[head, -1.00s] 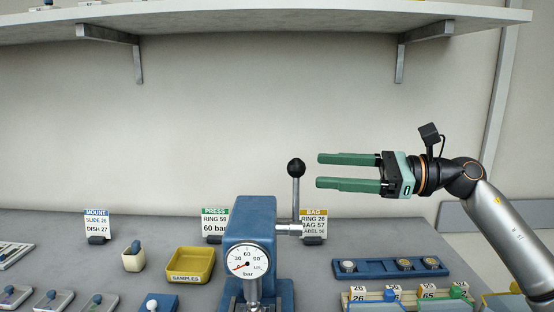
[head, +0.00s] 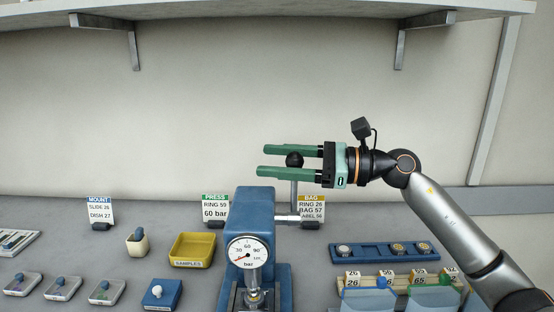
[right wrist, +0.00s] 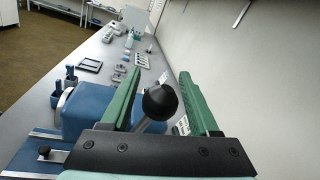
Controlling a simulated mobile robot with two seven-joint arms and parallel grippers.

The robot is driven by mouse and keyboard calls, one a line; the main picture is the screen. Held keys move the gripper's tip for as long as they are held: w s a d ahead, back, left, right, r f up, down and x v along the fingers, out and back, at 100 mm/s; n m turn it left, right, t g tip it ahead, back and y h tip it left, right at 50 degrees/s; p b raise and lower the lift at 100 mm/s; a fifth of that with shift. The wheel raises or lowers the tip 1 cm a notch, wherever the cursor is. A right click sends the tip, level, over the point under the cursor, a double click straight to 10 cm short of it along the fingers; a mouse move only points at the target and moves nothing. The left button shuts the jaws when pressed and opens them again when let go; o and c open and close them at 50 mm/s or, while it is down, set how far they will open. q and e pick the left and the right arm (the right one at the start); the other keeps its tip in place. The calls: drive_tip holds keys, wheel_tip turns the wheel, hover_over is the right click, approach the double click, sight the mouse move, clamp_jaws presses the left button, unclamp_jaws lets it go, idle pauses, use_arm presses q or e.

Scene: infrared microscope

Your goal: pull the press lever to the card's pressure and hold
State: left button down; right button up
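The blue press (head: 254,215) stands on the bench, and its gauge (head: 248,252) has the red needle at the low end of the scale. Its lever (head: 294,190) stands upright with a black ball knob (head: 294,159). My right gripper (head: 259,161) is open, its green fingers reaching left on either side of the knob. In the right wrist view the knob (right wrist: 160,102) sits between the two fingers, with a gap at each side. The green-topped press card (head: 215,211) reads RING 59, 60 bar. My left gripper is not in view.
The mount card (head: 99,211) and bag card (head: 312,213) stand on the bench. A yellow samples tray (head: 192,249) is left of the press. A blue rack of rings (head: 386,254) and a label holder are at right. A shelf (head: 250,10) hangs above.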

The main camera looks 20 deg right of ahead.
clamp_jaws()
idle(1.2)
